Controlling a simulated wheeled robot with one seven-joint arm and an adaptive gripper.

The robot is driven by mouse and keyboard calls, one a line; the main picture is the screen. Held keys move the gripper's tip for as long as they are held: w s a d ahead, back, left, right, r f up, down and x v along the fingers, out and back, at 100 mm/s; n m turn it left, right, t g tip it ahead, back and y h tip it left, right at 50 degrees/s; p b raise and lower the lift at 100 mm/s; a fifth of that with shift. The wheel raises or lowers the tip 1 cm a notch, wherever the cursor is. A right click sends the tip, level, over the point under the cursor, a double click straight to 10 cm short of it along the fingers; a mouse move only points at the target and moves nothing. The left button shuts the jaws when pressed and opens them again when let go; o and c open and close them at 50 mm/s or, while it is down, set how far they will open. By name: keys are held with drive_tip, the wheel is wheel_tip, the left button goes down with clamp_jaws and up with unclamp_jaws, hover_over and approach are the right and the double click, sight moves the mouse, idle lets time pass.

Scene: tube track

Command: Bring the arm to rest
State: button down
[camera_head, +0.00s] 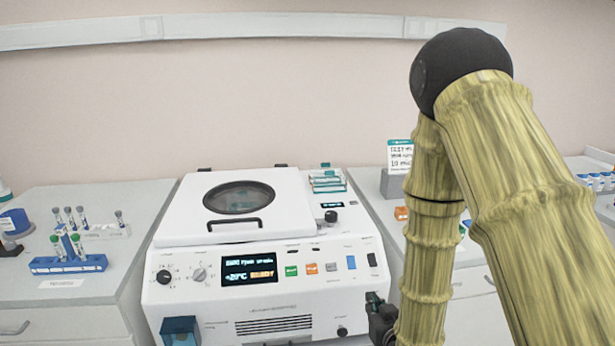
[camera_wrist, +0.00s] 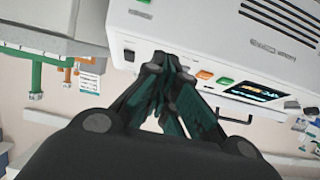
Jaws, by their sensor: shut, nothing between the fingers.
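My arm stands at the right in the head view, folded at its dark elbow, in front of the bench. My gripper (camera_head: 380,318) shows partly at the bottom of the head view, low beside the right front of the white centrifuge (camera_head: 205,290). In the wrist view my gripper (camera_wrist: 165,65) is shut with nothing between its fingers. The fingertips point toward the centrifuge front (camera_wrist: 190,30), which appears upside down there. I cannot tell the exact gap between them. The centrifuge lid (camera_head: 240,200) is down.
A blue tube rack (camera_head: 68,265) stands on the left bench, with more tubes behind it. A small rack (camera_head: 327,181) sits on the centrifuge's right top. A sign (camera_head: 400,155) stands on the right bench.

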drive_tip(key=s+d+f+g, duration=0.1)
drive_tip(key=s+f+g, duration=0.1)
drive_tip(key=s+f, duration=0.35)
drive_tip(key=s+f+g, duration=0.2)
drive_tip(key=s+f, duration=0.1)
drive_tip(key=f, duration=0.5)
drive_tip(key=s+f+g, duration=0.3)
drive_tip(key=s+f, duration=0.2)
drive_tip(key=s, duration=0.4)
drive_tip(key=s+d+f+m+g, duration=0.1)
drive_tip(key=s+f+g, duration=0.2)
drive_tip(key=s+f, duration=0.3)
drive_tip(key=s+d+f+g+h, duration=0.1)
drive_tip(key=s+f+g, duration=0.3)
drive_tip(key=s, duration=0.8)
drive_tip(key=shift+s+d+f, duration=0.15)
drive_tip(key=shift+d+f, duration=0.05)
drive_tip(key=shift+f, duration=0.65)
